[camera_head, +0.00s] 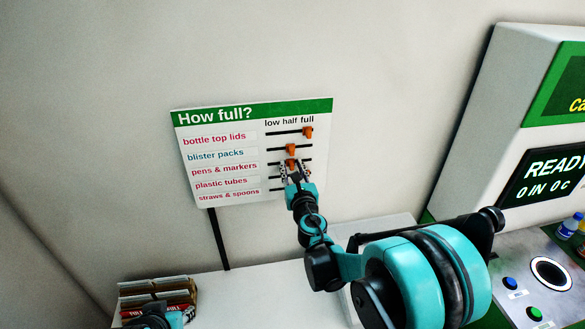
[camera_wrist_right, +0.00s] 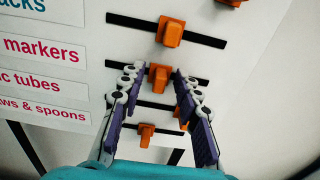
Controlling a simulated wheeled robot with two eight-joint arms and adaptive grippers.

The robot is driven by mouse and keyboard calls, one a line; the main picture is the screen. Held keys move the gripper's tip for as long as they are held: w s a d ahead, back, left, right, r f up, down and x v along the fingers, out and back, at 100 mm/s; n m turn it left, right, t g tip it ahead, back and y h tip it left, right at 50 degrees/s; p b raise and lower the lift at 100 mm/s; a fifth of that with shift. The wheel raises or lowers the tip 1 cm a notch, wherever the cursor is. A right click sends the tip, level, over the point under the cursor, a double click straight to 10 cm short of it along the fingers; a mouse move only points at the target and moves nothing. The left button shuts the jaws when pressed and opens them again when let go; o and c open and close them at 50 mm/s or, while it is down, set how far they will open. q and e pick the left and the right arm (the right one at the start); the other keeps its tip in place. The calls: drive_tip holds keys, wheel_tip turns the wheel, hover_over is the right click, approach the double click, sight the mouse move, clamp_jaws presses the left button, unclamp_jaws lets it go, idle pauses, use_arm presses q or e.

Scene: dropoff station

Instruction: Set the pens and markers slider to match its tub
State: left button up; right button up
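The pens and markers slider is an orange knob (camera_head: 291,163) on a short black track, near the middle, under "half". It also shows in the right wrist view (camera_wrist_right: 158,77). My right gripper (camera_head: 296,170) is at the board, with its fingertips on either side of this knob. In the right wrist view the right gripper (camera_wrist_right: 158,73) is open, with a gap visible between each finger and the knob. My left gripper (camera_head: 156,318) shows only partly at the bottom left edge; its fingers cannot be made out. The pens and markers tub is not identifiable.
The "How full?" board (camera_head: 228,112) has other sliders close by: bottle top lids (camera_head: 307,132) at the right, blister packs (camera_head: 290,148) mid-track, and straws and spoons (camera_wrist_right: 146,133) below. A box of packets (camera_head: 155,290) stands bottom left. A READY screen (camera_head: 540,175) is at the right.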

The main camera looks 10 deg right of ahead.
drive_tip(key=shift+c, duration=0.3)
clamp_jaws()
drive_tip(key=shift+a+b, duration=0.85)
drive_tip(key=shift+a, duration=1.9)
drive_tip(key=shift+d, duration=0.2)
drive_tip(key=shift+o, duration=0.3)
unclamp_jaws()
drive_tip(key=shift+a, duration=0.25)
